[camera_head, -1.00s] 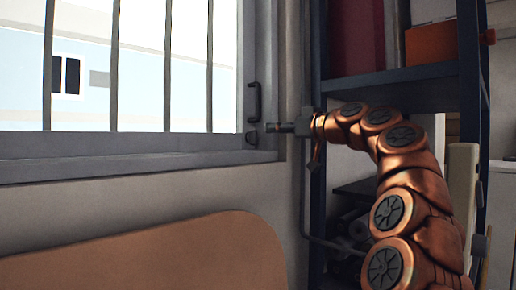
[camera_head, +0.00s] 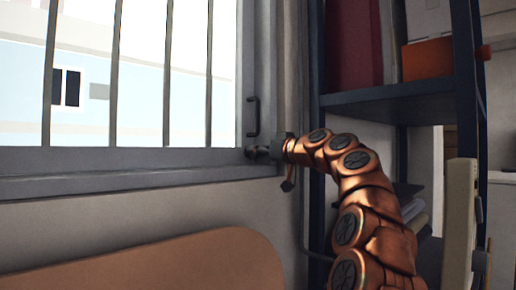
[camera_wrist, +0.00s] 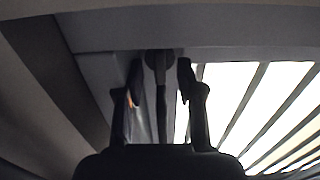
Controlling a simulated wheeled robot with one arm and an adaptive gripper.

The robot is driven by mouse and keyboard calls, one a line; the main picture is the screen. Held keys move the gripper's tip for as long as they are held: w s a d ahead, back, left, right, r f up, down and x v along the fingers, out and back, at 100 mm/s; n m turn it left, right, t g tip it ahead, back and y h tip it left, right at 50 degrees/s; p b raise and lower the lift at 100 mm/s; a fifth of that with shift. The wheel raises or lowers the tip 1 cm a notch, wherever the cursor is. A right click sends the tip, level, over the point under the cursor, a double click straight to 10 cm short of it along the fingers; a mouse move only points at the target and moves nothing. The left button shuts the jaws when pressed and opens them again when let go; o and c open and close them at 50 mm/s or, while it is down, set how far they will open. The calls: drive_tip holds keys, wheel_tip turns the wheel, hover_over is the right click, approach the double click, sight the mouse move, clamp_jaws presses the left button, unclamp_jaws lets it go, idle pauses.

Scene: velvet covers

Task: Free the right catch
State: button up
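The barred window (camera_head: 120,163) has a dark upright handle (camera_head: 253,117) on its right frame. The right catch sits low on that frame; in the head view my gripper (camera_head: 262,151) is at it and mostly hides it. In the wrist view the catch shows as a round dark base with a narrow lever (camera_wrist: 161,105). The lever lies between the two fingers of my gripper (camera_wrist: 159,72). The fingers are apart, with a visible gap on each side of the lever, so the gripper is open around it.
A dark blue shelf unit (camera_head: 400,97) stands right of the window, close to my arm, with a red-brown item (camera_head: 353,45) and an orange box (camera_head: 428,58) on it. A brown rounded panel (camera_head: 170,262) stands below the window.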

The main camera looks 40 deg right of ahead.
clamp_jaws()
idle(0.3)
drive_tip(key=shift+w+m, duration=0.1)
drive_tip(key=shift+m, duration=0.2)
drive_tip(key=m+p, duration=0.2)
drive_tip(key=m, duration=0.2)
drive_tip(key=shift+r, duration=0.1)
drive_tip(key=m+p, duration=0.2)
drive_tip(key=m, duration=0.2)
drive_tip(key=shift+d, duration=0.1)
drive_tip(key=m+p, duration=0.4)
drive_tip(key=m, duration=0.2)
drive_tip(key=shift+d+p, duration=0.1)
drive_tip(key=shift+p, duration=0.3)
drive_tip(key=shift+f+m+p, duration=0.15)
drive_tip(key=shift+m+p, duration=0.35)
drive_tip(key=shift+m, duration=0.3)
drive_tip(key=shift+f+m+p, duration=0.15)
drive_tip(key=shift+m+p, duration=0.35)
drive_tip(key=shift+m, duration=0.3)
